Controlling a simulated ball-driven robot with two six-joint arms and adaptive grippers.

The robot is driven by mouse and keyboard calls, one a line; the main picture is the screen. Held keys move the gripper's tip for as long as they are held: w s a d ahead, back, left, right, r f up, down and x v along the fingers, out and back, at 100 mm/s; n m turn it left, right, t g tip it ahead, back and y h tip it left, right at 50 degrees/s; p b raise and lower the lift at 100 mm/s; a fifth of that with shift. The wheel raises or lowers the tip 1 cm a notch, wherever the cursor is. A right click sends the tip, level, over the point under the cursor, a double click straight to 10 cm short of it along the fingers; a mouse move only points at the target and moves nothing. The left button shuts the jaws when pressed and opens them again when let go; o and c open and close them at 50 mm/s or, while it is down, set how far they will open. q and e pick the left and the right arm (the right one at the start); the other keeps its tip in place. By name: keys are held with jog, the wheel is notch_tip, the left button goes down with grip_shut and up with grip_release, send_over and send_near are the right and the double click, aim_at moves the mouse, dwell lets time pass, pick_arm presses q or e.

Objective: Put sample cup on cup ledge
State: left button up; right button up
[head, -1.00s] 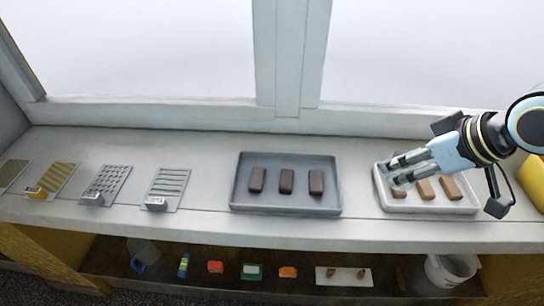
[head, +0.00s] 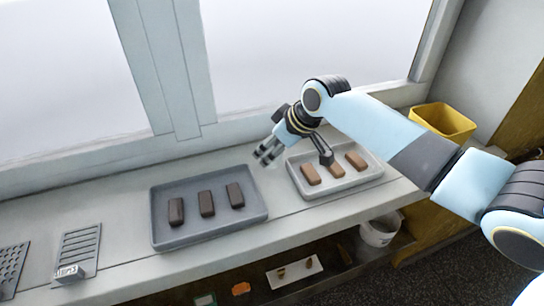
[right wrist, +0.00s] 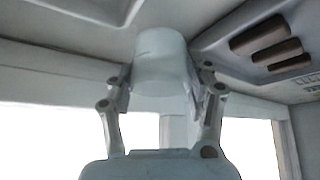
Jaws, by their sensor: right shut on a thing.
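My right gripper (head: 264,157) is over the counter between the dark tray and the light tray, near the window side. In the right wrist view the fingers (right wrist: 160,90) are shut on the pale, translucent sample cup (right wrist: 160,57), one finger on each side of it. In the head view the cup is hard to make out against the pale counter. I cannot pick out the cup ledge for certain in either view. My left gripper is not in view.
A dark grey tray (head: 157,232) with dark bars and a light grey tray (head: 335,188) with brown bars stand on the counter. A yellow bin (head: 443,122) is at the right end. A white bucket (head: 378,232) and small items are on the shelf below. Windows run behind.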

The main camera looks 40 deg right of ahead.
notch_tip(320, 180, down, 2)
jog(key=shift+s+f, duration=0.1)
jog(key=shift+f, duration=0.15)
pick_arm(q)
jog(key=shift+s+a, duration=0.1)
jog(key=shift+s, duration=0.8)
pick_arm(e)
jog(key=shift+f, duration=0.15)
jog(key=shift+f, duration=0.1)
jog(key=o, duration=0.5)
jog(key=shift+f, duration=0.1)
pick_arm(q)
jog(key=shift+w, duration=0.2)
pick_arm(e)
jog(key=o, duration=0.5)
